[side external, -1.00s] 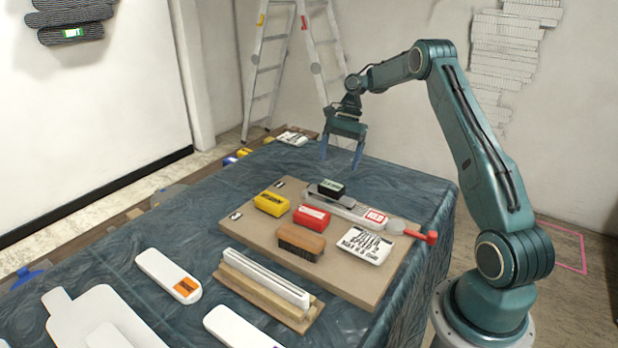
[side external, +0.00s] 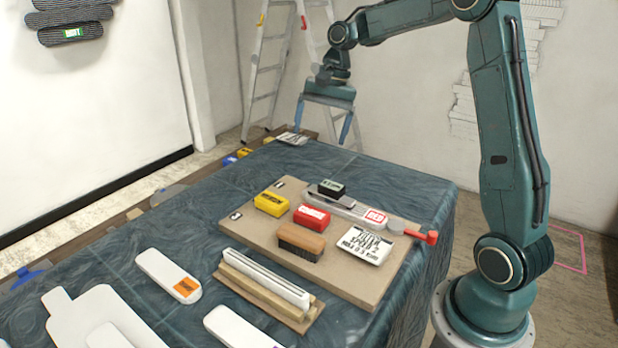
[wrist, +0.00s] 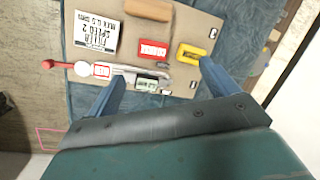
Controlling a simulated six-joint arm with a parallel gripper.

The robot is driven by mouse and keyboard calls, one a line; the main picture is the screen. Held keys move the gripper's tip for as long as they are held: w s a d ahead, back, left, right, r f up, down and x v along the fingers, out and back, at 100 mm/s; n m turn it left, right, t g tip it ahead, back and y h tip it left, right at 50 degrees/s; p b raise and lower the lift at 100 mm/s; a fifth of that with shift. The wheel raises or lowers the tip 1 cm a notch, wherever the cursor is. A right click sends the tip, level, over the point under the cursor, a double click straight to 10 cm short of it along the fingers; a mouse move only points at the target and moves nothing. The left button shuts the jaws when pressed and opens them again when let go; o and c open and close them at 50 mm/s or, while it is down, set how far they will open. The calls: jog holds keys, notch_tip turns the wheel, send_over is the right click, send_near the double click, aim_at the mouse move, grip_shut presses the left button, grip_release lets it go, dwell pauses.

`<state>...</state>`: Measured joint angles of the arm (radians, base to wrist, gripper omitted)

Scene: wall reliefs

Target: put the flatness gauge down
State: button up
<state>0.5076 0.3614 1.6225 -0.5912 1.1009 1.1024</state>
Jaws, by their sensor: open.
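A small black block with a pale green display, which looks like the flatness gauge (side external: 331,187), rests on the brown board (side external: 243,224), at the far end of a long grey metal tool (side external: 350,209) with a red handle. It also shows in the wrist view (wrist: 147,82), on the board beyond my fingers. My gripper (side external: 322,134) is open and empty, raised in the air over the far end of the table, clear of the gauge. In the wrist view my gripper's two blue fingers (wrist: 160,74) are spread wide with nothing between them.
The board also holds a yellow block (side external: 271,203), a red block (side external: 312,216), a brown brush (side external: 301,242) and a printed card (side external: 364,246). A white rail on wood (side external: 263,284) and white tools lie nearer. A stepladder (side external: 265,75) stands behind.

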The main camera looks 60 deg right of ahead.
jog(key=s+a+r+n+h, duration=0.1)
jog(key=s+a+r+n, duration=0.2)
jog(key=s+a+r, duration=0.3)
jog(key=s+a+f+n+t, duration=0.1)
jog(key=s+a+n, duration=0.3)
jog(key=s, duration=0.5)
jog(key=s+a+f+n+t+h, duration=0.1)
jog(key=s+a+n+t, duration=0.2)
jog(key=s, duration=0.7)
jog(key=shift+a+n+h, duration=0.3)
jog(key=shift+a+n, duration=0.3)
jog(key=shift+n, duration=0.6)
jog(key=shift+o, duration=0.4)
